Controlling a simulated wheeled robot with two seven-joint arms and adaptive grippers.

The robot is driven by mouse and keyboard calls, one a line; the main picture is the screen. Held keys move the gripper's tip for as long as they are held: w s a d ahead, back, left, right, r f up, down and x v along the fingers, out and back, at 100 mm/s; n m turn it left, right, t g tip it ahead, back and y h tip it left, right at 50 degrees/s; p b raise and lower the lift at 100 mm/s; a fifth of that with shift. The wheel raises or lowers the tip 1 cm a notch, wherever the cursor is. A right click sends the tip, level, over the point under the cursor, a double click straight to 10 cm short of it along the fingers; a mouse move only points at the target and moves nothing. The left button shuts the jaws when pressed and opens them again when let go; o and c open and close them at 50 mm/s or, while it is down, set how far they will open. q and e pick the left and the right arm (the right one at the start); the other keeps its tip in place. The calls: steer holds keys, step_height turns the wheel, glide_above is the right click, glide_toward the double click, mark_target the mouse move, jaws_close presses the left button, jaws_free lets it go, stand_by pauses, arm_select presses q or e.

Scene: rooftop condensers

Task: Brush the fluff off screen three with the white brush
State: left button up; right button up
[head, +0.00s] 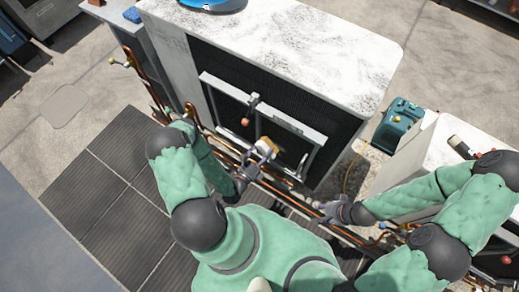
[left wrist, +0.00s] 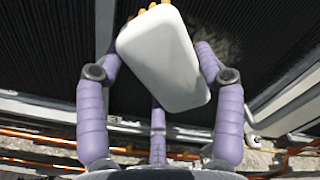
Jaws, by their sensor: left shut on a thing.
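The white brush (left wrist: 165,60) shows in the left wrist view with orange-yellow bristles at its top end. My left gripper (left wrist: 160,75) is shut on it, with purple fingers on both sides. In the head view the brush (head: 265,146) is in front of a dark screen (head: 288,150) in the condenser's side; my left gripper (head: 254,164) is just below it. A greyish fluff patch (left wrist: 229,48) shows on the dark ribbed screen, right of the brush.
The white-topped condenser (head: 330,50) stands ahead, with a pale metal frame (head: 285,117) across its screen. Copper pipes (head: 297,198) run between it and me. A teal device (head: 398,125) stands right, beside another white unit (head: 437,150). Bare paving (head: 95,85) lies left.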

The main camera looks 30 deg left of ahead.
arm_select(q)
steer(key=shift+s+d, duration=0.15)
steer(key=shift+d, duration=2.45)
steer(key=shift+s+d+p, duration=0.15)
steer(key=shift+d+p, duration=0.2)
steer(key=shift+d, duration=0.85)
steer(key=shift+s+d+p, duration=0.15)
steer(key=shift+d+p, duration=0.15)
steer(key=shift+d, duration=0.85)
steer(key=shift+s, duration=0.1)
steer(key=shift+s+a+b, duration=0.15)
steer(key=shift+s+b, duration=0.3)
steer(key=shift+s, duration=1.05)
steer(key=shift+s+a+b, duration=0.15)
steer(key=shift+s+b, duration=0.25)
steer(key=shift+s, duration=1.05)
